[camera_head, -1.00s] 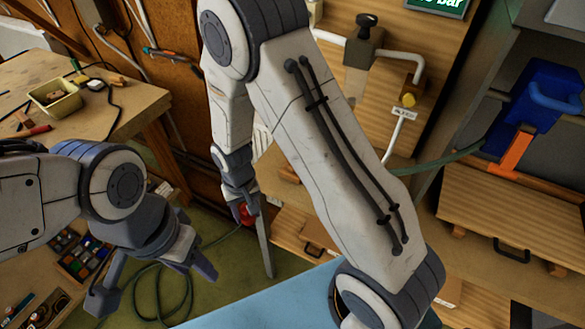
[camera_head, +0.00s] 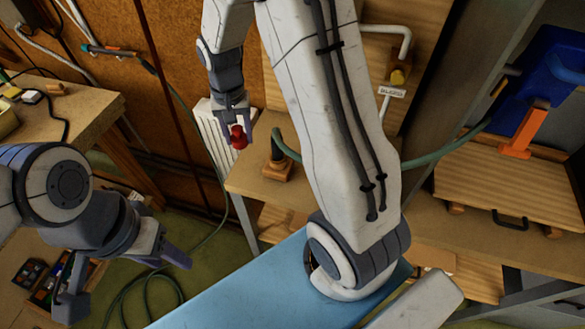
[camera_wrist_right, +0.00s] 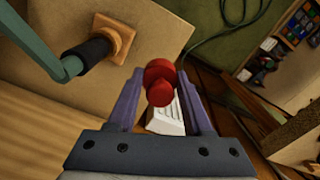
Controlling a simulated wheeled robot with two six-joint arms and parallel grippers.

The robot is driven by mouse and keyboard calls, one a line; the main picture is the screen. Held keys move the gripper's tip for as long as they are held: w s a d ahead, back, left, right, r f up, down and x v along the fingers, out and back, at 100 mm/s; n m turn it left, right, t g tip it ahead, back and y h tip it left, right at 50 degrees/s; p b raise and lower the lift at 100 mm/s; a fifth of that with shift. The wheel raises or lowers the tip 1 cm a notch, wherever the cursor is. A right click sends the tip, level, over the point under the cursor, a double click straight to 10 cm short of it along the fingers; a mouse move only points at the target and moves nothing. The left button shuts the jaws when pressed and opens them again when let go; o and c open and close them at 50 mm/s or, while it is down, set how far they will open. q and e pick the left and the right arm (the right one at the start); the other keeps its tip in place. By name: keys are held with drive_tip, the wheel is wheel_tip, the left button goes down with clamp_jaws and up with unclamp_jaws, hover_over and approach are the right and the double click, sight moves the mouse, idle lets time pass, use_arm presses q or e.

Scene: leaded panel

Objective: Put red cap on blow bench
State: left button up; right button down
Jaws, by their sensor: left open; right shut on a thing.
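The red cap (camera_head: 238,137) is held between the fingers of my right gripper (camera_head: 236,115). In the right wrist view the cap (camera_wrist_right: 159,90) sits between the fingertips, with its rounded parts clear of the bench. What looks like the blow bench (camera_head: 252,180) is the wooden bench top below and right of the cap in the head view. In the right wrist view its bare top (camera_wrist_right: 75,25) lies to the left of the cap. My left gripper (camera_head: 125,283) is open and empty at the lower left.
A dark nozzle on a wooden block (camera_head: 277,165) stands on the bench with a green hose. A white radiator (camera_head: 212,130) is behind the cap. A wooden board with a handle (camera_head: 490,185) lies at right. A work table (camera_head: 75,110) stands at left.

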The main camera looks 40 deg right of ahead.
sight(247, 168)
drive_tip(key=shift+d+f, duration=0.1)
wheel_tip(247, 168, down, 9)
drive_tip(key=shift+s+f+p, duration=0.1)
drive_tip(key=shift+f+p, duration=0.05)
drive_tip(key=shift+p, duration=0.75)
drive_tip(key=shift+f, duration=0.2)
drive_tip(key=shift+f, duration=0.2)
drive_tip(key=shift+c, duration=1.6)
unclamp_jaws()
drive_tip(key=shift+r, duration=0.1)
